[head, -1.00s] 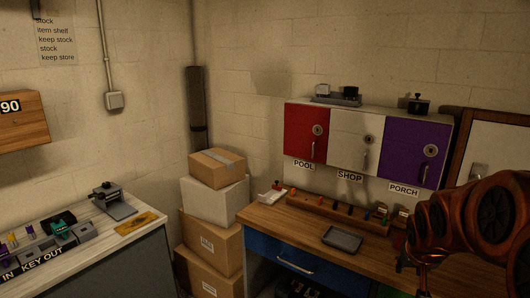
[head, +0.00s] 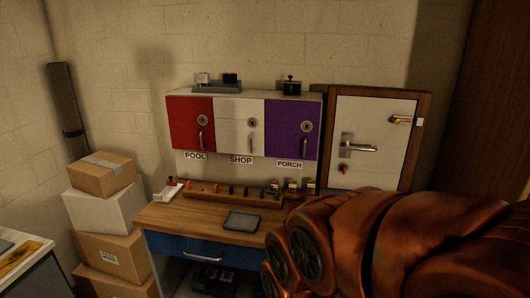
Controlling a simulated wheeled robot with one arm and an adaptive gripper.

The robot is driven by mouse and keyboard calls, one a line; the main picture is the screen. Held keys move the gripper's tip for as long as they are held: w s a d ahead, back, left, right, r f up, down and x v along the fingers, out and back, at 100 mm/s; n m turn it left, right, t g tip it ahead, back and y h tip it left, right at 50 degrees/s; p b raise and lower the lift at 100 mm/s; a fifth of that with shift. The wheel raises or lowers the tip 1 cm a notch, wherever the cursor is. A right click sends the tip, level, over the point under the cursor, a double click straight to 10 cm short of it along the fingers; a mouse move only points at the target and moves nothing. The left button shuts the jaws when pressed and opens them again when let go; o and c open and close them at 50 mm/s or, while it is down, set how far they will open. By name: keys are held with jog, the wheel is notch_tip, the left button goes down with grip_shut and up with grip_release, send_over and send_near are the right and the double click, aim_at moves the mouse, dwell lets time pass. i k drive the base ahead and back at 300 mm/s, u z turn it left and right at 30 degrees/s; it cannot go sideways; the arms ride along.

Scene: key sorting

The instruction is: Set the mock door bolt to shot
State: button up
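The mock door (head: 380,120) is a white panel in a brown wooden frame, standing upright at the right end of the workbench against the wall. A small brass bolt (head: 401,119) sits near its upper right edge, close to a small pale plate (head: 420,122) on the frame. Whether the bolt reaches into that plate is too small to tell. A silver lever handle (head: 358,148) is at the door's left, with a small red part (head: 343,168) below it. My orange-brown arm fills the lower right, overlapping the door's lower edge. My gripper does not show.
The wooden bench (head: 185,222) holds a grey tray (head: 241,222) and a rack of keys (head: 205,191). Red, white and purple cabinets labelled POOL, SHOP and PORCH hang above. Boxes (head: 105,215) are stacked left of the bench. A dark brown upright panel (head: 480,100) stands at the far right.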

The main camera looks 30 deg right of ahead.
aim_at(396, 120)
jog(key=z, duration=1.6)
jog(key=k, duration=0.65)
jog(key=u, duration=0.35)
jog(key=i, duration=0.7)
jog(key=u, duration=0.55)
jog(key=i, duration=0.6)
jog(key=u, duration=0.1)
